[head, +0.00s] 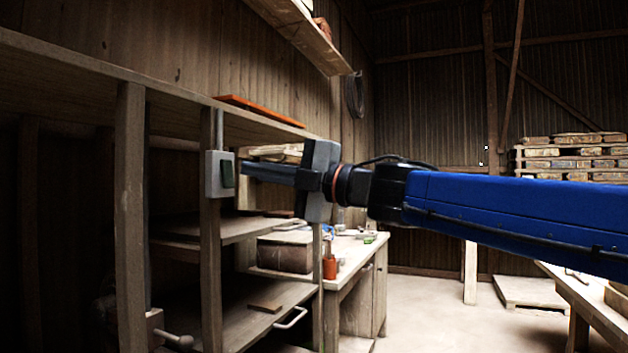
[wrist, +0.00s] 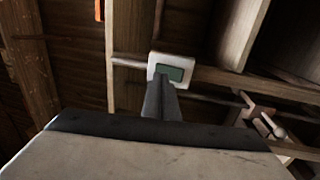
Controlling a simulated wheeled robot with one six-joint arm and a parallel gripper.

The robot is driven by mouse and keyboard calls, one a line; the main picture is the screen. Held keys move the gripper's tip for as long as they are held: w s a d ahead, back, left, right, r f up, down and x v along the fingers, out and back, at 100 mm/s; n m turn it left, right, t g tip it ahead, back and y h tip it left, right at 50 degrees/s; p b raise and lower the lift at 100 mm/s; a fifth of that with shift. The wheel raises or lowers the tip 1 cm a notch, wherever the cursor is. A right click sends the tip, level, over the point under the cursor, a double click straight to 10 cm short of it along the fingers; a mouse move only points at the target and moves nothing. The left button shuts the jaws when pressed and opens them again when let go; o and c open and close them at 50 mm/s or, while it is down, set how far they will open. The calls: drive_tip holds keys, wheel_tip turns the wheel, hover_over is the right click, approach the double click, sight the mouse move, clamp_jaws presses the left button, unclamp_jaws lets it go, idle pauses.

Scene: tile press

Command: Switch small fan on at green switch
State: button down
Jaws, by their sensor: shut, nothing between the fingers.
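The green switch (head: 228,174) is a dark green rocker on a pale grey box (head: 212,175), fixed to a wooden post of the shelving in the head view. My gripper (head: 245,169) is shut and empty, its fingertips pointing left at the switch and very close to it. In the wrist view the green switch (wrist: 172,73) shows just beyond the fingertips (wrist: 160,84), which overlap the lower part of its box. I cannot tell whether the fingertips touch it. The small fan is not in view.
Wooden shelves (head: 225,229) stand behind and below my gripper. A workbench (head: 350,250) with a red bottle (head: 329,267) is further back. Open floor (head: 440,310) lies to the right.

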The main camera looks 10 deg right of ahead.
drive_tip(key=v, duration=1.4)
drive_tip(key=shift+s+d, duration=0.1)
drive_tip(key=shift+d, duration=0.05)
idle(0.4)
